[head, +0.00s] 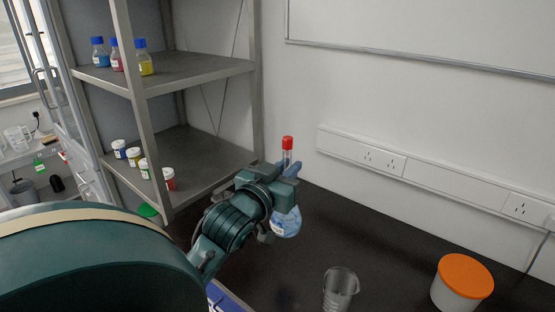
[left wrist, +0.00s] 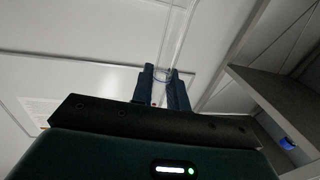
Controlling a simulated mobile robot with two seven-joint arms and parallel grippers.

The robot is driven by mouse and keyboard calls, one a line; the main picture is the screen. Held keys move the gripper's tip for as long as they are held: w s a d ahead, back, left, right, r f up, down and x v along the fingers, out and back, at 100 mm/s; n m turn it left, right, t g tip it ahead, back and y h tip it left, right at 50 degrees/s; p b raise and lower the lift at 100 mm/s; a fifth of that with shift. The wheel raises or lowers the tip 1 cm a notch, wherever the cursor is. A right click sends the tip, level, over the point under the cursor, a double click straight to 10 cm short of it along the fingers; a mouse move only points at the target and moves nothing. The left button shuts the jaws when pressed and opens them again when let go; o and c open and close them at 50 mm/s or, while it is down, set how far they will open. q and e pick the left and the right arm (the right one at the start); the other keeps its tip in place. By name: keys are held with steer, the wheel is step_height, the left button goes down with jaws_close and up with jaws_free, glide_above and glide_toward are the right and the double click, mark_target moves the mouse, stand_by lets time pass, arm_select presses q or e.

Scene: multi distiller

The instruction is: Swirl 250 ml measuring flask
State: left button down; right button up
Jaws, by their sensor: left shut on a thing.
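The measuring flask (head: 286,222) has a red stopper, a narrow clear neck and a round bulb with blue-tinted contents. It is held upright, or nearly so, above the dark bench. My left gripper (head: 287,172) is shut on its neck, with the red stopper above the fingers and the bulb below. In the left wrist view the fingertips (left wrist: 165,78) close around the clear glass neck (left wrist: 175,40). The flask's bulb does not show in that view. My right gripper is in neither view.
A glass beaker (head: 340,289) and a white tub with an orange lid (head: 465,280) stand on the dark bench (head: 390,255) at front right. A metal shelf (head: 190,72) with bottles and small jars stands at left. Wall sockets (head: 383,160) line the back wall.

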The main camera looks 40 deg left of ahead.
arm_select(q)
steer(key=w+a, duration=0.3)
steer(key=w, duration=0.2)
steer(key=v, duration=0.1)
steer(key=b+v, duration=0.1)
steer(key=v, duration=0.1)
steer(key=a+b+v, duration=0.1)
steer(key=v, duration=0.1)
steer(key=shift+s, duration=0.4)
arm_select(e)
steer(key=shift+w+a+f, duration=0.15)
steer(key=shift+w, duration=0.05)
arm_select(q)
steer(key=shift+d, duration=0.1)
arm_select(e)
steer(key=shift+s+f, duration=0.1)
